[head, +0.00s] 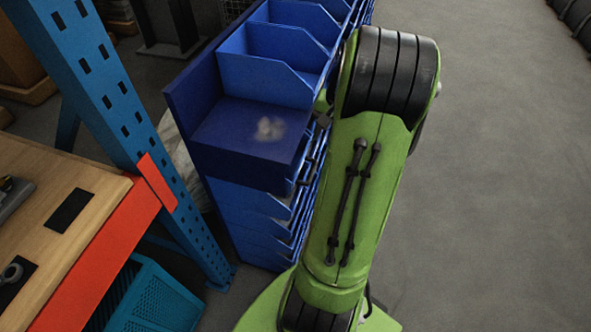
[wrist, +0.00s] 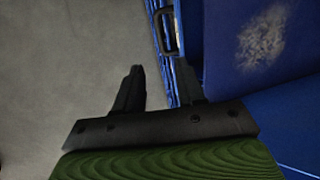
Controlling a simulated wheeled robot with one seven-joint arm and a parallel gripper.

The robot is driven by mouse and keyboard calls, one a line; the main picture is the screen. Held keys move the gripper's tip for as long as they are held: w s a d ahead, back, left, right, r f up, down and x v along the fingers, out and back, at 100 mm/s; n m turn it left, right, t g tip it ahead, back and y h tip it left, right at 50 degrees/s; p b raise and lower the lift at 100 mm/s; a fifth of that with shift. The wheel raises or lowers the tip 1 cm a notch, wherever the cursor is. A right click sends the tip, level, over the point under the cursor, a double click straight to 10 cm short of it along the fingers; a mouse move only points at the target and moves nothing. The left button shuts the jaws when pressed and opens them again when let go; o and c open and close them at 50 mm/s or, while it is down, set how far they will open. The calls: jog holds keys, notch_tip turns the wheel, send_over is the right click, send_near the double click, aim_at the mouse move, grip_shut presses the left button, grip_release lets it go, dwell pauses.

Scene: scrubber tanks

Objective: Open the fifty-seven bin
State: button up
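A blue rack (head: 180,105) holds blue bins in a stack and a row. No number can be read on any bin, so I cannot tell which is fifty-seven. In the wrist view a dark loop handle (wrist: 165,32) stands out from the rack's blue front, just beyond the fingertips. My gripper (wrist: 159,66) is open and empty, its two dark fingers apart. The right finger is close to the blue front; whether it touches is unclear. In the head view my green arm hides most of the gripper and part of the bin fronts.
A wooden bench (head: 50,190) with an orange edge and a blue perforated post (head: 110,95) stand at the left. A teal crate (head: 150,300) is beneath. Open grey floor (head: 490,180) lies to the right of my arm.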

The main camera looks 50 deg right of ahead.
aim_at(312, 174)
jog(key=f+b, duration=0.1)
jog(key=f, duration=0.4)
jog(key=w+f+b, duration=0.1)
jog(key=f+b, duration=0.1)
jog(key=f, duration=0.3)
jog(key=w+a+f+b, duration=0.1)
jog(key=f+b, duration=0.1)
jog(key=f, duration=0.2)
jog(key=shift+w+f, duration=0.2)
jog(key=shift+f, duration=0.2)
jog(key=shift+c, duration=0.3)
grip_shut()
